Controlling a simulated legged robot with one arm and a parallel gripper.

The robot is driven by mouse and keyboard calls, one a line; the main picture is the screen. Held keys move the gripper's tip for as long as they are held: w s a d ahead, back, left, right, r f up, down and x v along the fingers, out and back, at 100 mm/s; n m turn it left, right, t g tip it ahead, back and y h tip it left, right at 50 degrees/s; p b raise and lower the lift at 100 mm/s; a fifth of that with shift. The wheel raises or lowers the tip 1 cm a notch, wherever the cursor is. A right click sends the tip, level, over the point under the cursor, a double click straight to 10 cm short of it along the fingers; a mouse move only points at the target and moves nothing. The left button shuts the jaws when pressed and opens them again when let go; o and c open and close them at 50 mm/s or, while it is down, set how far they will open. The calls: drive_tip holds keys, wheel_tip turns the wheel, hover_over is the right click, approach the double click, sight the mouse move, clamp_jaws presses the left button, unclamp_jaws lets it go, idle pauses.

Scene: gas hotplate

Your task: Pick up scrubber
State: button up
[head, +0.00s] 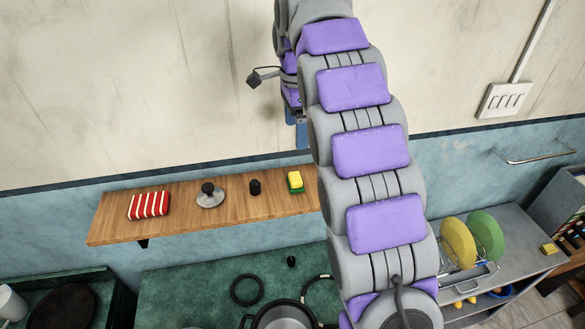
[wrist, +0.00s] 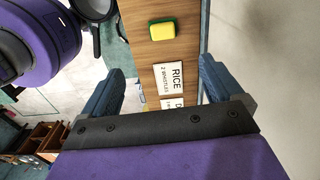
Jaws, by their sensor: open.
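The scrubber (head: 295,181), a small yellow and green block, lies on the wooden wall shelf (head: 115,224) just left of my arm. In the wrist view the scrubber (wrist: 162,30) is on the shelf (wrist: 188,45), beyond the fingertips and roughly between their lines. My gripper (wrist: 160,72) is open with two blue fingers spread wide and nothing between them. It is apart from the scrubber. In the head view only a blue part of the gripper (head: 301,134) shows near the wall above the shelf; my arm hides the rest and the shelf's right part.
A striped red-and-white cloth (head: 149,205), a metal lid (head: 210,195) and a black cylinder (head: 255,187) share the shelf. White label cards (wrist: 169,78) show nearer the gripper. A pot (head: 283,316) stands below; a plate rack (head: 470,272) is at right.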

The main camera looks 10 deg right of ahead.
sight(295, 177)
drive_tip(key=f, duration=1.7)
drive_tip(key=shift+w+p, duration=0.3)
drive_tip(key=c, duration=1.2)
drive_tip(key=shift+r, duration=0.1)
drive_tip(key=shift+r, duration=1.55)
drive_tip(key=shift+s+r+b, duration=0.2)
drive_tip(key=shift+s+b, duration=0.1)
drive_tip(key=shift+s, duration=0.55)
drive_tip(key=s, duration=0.4)
drive_tip(key=s+r+b, duration=0.1)
drive_tip(key=s, duration=0.9)
drive_tip(key=shift+s+r, duration=0.15)
